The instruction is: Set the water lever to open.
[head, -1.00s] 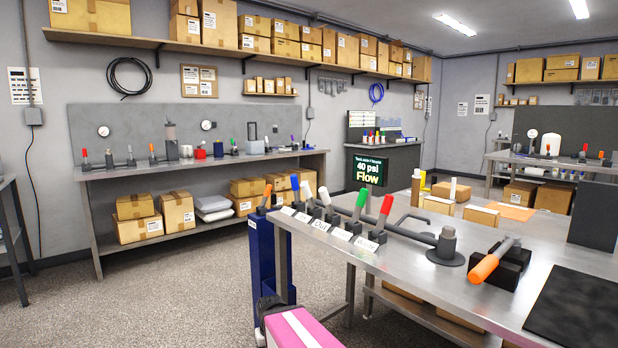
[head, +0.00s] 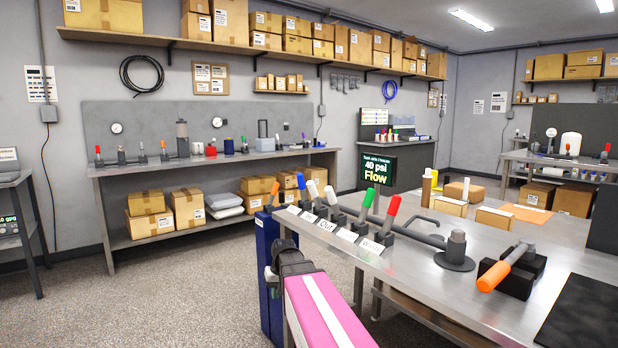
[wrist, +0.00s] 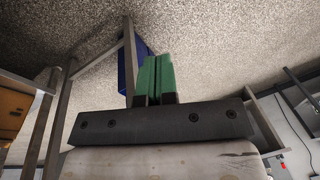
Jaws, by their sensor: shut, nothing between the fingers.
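A row of small levers stands along the front edge of the near steel bench. The red-handled lever (head: 391,210) is nearest, beside a label (head: 373,246) that seems to read "Water", though the print is small. Its handle points up, leaning slightly right. The green-handled lever (head: 366,201) and white-handled levers (head: 331,197) stand beyond it. The open and shut marks cannot be read. My gripper shows in the wrist view with green fingers (wrist: 154,62) shut and empty, over the floor. In the head view its fingers cannot be made out; my arm is left of the bench, apart from the levers.
A screen (head: 378,171) reads "40 psi Flow". Floor on the left is free.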

